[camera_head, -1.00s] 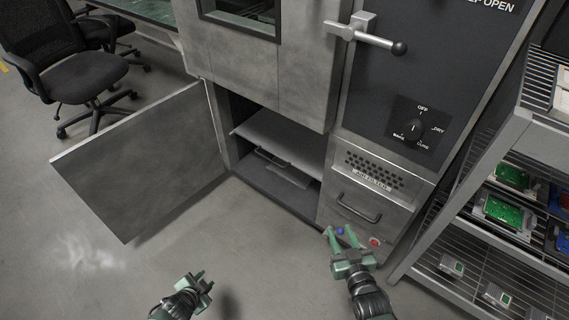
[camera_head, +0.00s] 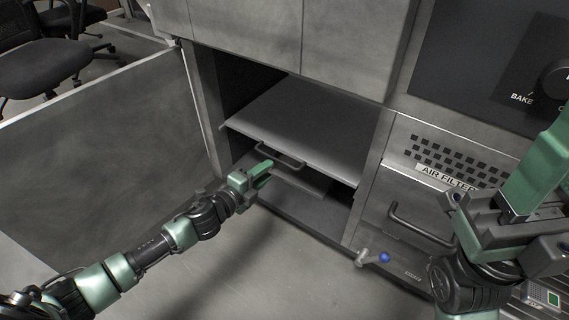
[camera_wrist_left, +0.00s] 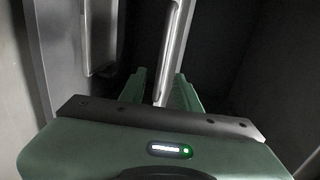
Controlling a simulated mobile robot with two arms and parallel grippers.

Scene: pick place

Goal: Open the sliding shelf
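The sliding shelf (camera_head: 318,182) is a grey lower tray inside the open cabinet bay, with a dark bar handle (camera_head: 282,155) at its front. My left gripper (camera_head: 264,170) is at the front of the bay, close to the handle. In the left wrist view its two green fingers (camera_wrist_left: 160,90) are apart, with a pale bar (camera_wrist_left: 172,50) running between them; I cannot tell whether they touch it. My right gripper (camera_head: 525,170) is raised at the right, in front of the cabinet; its finger gap is not clear.
A fixed-looking upper shelf (camera_head: 310,118) sits above the tray. The open cabinet door (camera_head: 105,140) stands at the left. The air filter drawer (camera_head: 420,205) is at the right, with a blue-tipped knob (camera_head: 384,257) low in front. The floor before the bay is clear.

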